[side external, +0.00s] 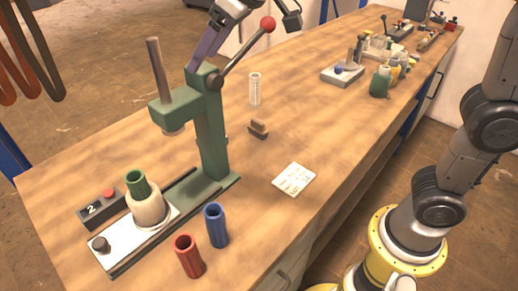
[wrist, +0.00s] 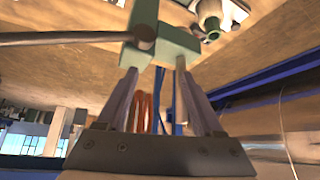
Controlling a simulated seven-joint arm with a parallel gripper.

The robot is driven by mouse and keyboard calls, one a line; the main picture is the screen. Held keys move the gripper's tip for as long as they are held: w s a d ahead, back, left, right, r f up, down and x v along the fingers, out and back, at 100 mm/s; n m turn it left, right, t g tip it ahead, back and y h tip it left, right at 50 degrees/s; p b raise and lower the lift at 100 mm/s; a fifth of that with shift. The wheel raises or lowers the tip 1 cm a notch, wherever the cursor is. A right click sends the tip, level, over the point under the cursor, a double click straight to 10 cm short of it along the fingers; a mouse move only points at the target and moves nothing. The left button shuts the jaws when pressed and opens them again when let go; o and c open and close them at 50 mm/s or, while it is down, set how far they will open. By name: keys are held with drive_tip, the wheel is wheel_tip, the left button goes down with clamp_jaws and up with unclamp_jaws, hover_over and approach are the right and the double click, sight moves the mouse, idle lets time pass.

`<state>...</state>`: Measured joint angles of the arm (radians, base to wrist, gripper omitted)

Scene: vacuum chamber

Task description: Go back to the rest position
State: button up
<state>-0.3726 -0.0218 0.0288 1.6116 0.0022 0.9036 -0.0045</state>
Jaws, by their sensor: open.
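My gripper (wrist: 158,72) is open, with its two fingers apart and nothing seen held between them. In the wrist view the green press (wrist: 172,48) shows beyond the fingertips, and its lever (wrist: 60,38) runs off to the left. In the side view a purple-grey finger of my gripper (side external: 203,52) shows at the top, right by the head of the green press (side external: 208,130). I cannot tell whether it touches the press. The press lever, with a red ball (side external: 267,24), slants up to the right of that finger.
A green sleeve (side external: 135,184) stands in a pale holder (side external: 149,208) on the press's white plate. Blue (side external: 216,226) and red (side external: 188,257) cylinders stand in front.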

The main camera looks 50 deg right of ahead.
drive_tip(key=s+d+f+m+h, duration=0.2)
drive_tip(key=s+d+m, duration=0.1)
drive_tip(key=s+d, duration=1)
drive_tip(key=s+d+f+m+g, duration=0.1)
drive_tip(key=s+d+f, duration=0.2)
drive_tip(key=s+f, duration=0.8)
drive_tip(key=shift+s+d+f+h, duration=0.15)
drive_tip(key=shift+s+h, duration=0.15)
drive_tip(key=shift+s, duration=0.25)
